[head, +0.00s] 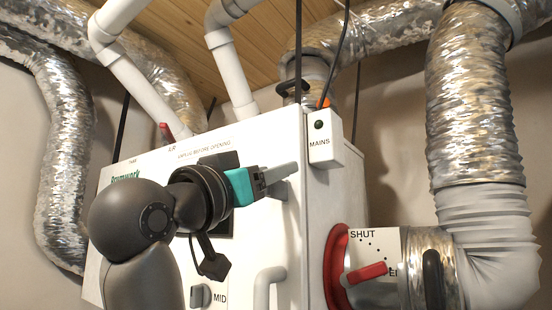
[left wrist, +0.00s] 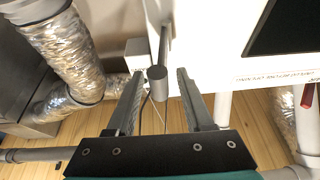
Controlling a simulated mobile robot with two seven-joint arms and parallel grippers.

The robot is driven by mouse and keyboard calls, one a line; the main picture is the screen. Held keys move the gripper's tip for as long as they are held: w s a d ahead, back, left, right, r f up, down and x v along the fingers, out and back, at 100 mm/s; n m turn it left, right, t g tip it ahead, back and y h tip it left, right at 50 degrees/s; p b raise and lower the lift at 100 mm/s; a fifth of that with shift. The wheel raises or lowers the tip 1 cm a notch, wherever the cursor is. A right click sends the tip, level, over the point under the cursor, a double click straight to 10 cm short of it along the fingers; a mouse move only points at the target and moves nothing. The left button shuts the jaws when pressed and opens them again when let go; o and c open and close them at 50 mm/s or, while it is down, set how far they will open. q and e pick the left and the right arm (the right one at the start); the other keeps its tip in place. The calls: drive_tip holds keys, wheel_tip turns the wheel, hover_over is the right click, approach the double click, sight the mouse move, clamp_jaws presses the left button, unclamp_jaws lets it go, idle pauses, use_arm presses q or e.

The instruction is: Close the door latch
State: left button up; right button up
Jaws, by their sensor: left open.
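The white furnace cabinet (head: 285,235) fills the middle of the head view. My left gripper (head: 284,173) is at the upper right part of its front, near the door's edge. It is open. In the left wrist view a grey cylindrical knob (left wrist: 156,76) on a grey bar (left wrist: 164,45), seemingly the door latch, lies between the spread fingertips of the left gripper (left wrist: 160,88). A gap shows on each side, so the fingers look apart from it. In the head view the gripper and arm largely hide this spot. My right gripper is in neither view.
A white MAINS box (head: 325,140) sits on the cabinet's upper right edge. A white door handle (head: 265,285) and a knob marked MID (head: 200,295) are below. A red damper lever (head: 367,272) and large foil duct (head: 472,100) stand at right. Pipes run above.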

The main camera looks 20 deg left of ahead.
use_arm(q)
drive_tip(key=shift+x, duration=0.85)
drive_tip(key=shift+c, duration=0.2)
clamp_jaws()
idle(0.7)
